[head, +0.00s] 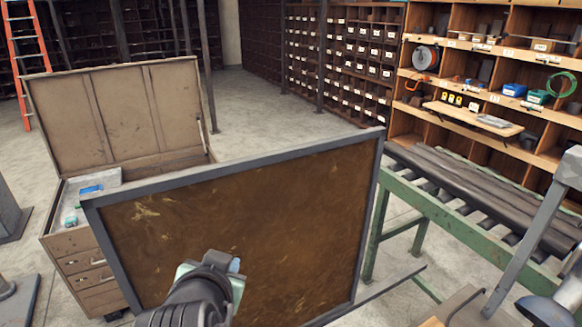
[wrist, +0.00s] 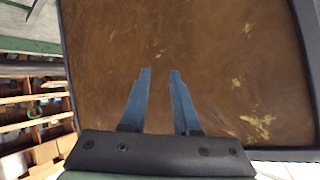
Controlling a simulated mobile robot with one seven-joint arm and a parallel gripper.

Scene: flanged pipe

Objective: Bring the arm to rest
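My gripper (head: 236,266) is in front of a large brown panel with a grey frame (head: 290,215). Most of it is hidden behind my own wrist in the head view. In the wrist view, the two blue fingers of my gripper (wrist: 160,72) stand apart with an empty gap between them. They point towards the brown panel (wrist: 215,50), which fills most of that view. I cannot tell how far the fingertips are from its surface.
An open-lidded tool chest (head: 92,255) stands behind the panel at left. A green roller conveyor (head: 430,207) carrying dark lengths is at right, before wooden shelves (head: 455,20). An orange ladder (head: 27,50) is at far left. Bare floor (head: 250,110) lies beyond the panel.

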